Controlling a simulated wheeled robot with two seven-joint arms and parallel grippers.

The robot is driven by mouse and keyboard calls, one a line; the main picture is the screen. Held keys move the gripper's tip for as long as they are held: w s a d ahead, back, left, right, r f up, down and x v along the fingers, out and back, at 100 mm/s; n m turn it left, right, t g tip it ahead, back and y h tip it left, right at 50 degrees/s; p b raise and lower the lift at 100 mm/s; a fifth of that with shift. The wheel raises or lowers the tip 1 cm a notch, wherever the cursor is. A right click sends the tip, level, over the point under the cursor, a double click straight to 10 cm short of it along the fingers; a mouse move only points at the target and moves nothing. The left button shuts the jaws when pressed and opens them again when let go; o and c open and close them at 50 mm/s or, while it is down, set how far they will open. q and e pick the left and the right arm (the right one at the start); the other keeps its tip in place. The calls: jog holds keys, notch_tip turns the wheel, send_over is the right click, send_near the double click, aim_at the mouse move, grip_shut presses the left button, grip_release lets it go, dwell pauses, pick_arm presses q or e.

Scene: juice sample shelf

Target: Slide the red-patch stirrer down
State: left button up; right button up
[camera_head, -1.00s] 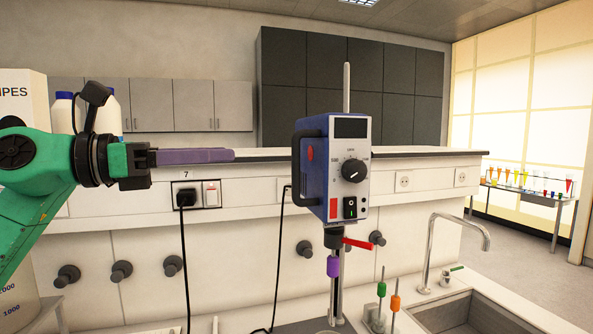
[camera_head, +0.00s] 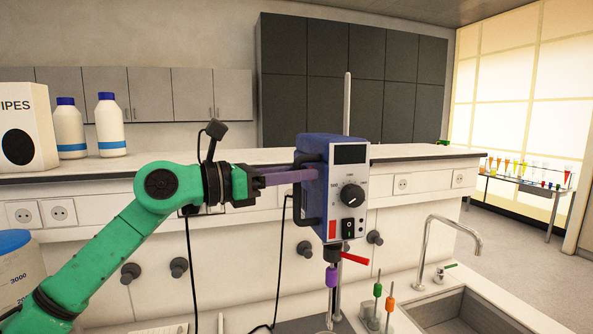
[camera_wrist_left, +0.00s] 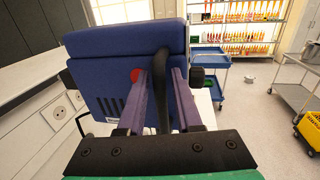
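The stirrer (camera_head: 350,180) is a blue box with a grey front, a dial and a black side handle (camera_head: 303,210), mounted on an upright metal rod (camera_head: 347,100). A red lever and a purple chuck hang below it. In the left wrist view the blue housing (camera_wrist_left: 125,45) fills the middle, with its red patch (camera_wrist_left: 134,75) beside the left finger. My left gripper (camera_head: 308,175) is level at the handle. Its purple fingers are apart, one on each side of the black handle (camera_wrist_left: 162,85), with gaps visible. My right gripper is out of view.
A sink (camera_head: 465,312) with a tap (camera_head: 428,245) is at the lower right. Small orange and green stirring tools (camera_head: 389,303) stand near the stirrer's base. Black cables hang in front of the wall.

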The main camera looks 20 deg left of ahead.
pick_arm(q)
grip_shut()
dwell(1.2)
